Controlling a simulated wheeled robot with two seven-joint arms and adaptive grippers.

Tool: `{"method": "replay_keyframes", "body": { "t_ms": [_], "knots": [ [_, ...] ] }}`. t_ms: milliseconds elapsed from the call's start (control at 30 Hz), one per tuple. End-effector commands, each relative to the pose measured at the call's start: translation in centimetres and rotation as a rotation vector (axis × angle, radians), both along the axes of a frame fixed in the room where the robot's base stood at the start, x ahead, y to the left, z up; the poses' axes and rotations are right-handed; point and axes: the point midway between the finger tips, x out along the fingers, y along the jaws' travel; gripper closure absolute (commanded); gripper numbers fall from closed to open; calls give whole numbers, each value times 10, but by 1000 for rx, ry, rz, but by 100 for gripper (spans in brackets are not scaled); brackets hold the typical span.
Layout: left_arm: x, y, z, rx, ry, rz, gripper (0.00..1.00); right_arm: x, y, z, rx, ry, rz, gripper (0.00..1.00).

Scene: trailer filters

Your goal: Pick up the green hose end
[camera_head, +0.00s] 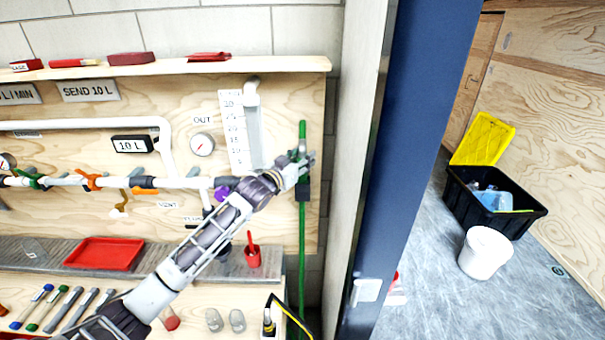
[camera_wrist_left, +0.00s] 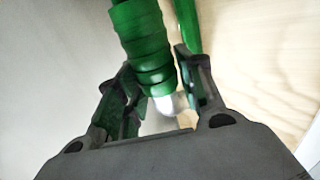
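The green hose (camera_head: 302,240) hangs upright at the right end of the wooden panel, in front of the wall. My left gripper (camera_head: 298,168) is at its upper part and hides some of it. In the left wrist view the ribbed green hose end (camera_wrist_left: 143,45), with a pale tip, reaches between the two fingers of my left gripper (camera_wrist_left: 160,85). The fingers stand apart on either side of it and look open; firm contact is not visible. A second green length (camera_wrist_left: 187,25) runs behind the right finger. My right gripper is not in view.
A wooden shelf (camera_head: 180,67) runs above the panel, with white pipes and valves below. A blue door post (camera_head: 405,150) stands right of the hose. A black crate (camera_head: 480,215) and white bucket (camera_head: 485,252) lie beyond.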

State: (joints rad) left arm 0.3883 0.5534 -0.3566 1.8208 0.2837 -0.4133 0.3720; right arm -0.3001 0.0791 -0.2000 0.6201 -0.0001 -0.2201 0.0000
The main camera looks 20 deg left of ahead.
Motion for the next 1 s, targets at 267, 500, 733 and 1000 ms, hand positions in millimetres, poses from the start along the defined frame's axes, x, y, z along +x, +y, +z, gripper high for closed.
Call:
{"method": "replay_keyframes", "body": {
  "t_ms": [267,500,733,1000],
  "knots": [
    [0,0,0,0,0,0,100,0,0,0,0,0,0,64],
    [0,0,1,0,-1,0,100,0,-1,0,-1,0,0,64],
    [0,0,7,0,-3,0,100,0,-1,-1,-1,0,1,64],
    [0,0,36,0,-5,0,100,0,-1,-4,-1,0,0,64]
  ]
}}
